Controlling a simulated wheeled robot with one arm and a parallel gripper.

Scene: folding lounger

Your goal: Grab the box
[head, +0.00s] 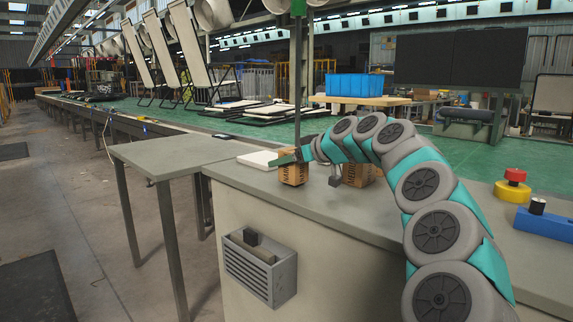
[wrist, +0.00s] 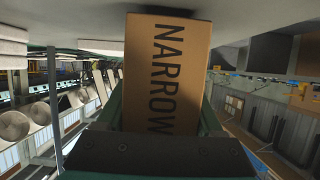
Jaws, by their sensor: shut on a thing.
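A small brown cardboard box (head: 293,175) is at the grey counter, near its back left part. In the wrist view the box (wrist: 166,75) shows the printed word "NARROW" and fills the space between the two fingers. My gripper (head: 288,158) reaches it from the right and is shut on its upper part. The box looks upright; I cannot tell whether its base touches the counter. A second brown box (head: 357,175), with lettering that seems to read "MEDIUM", stands to the right, partly behind my wrist.
A flat white piece (head: 258,159) lies just left of the held box. A red and yellow button (head: 513,185) and a blue block (head: 540,221) are at the right. A grey lower table (head: 175,153) adjoins the counter. The counter's front stretch is clear.

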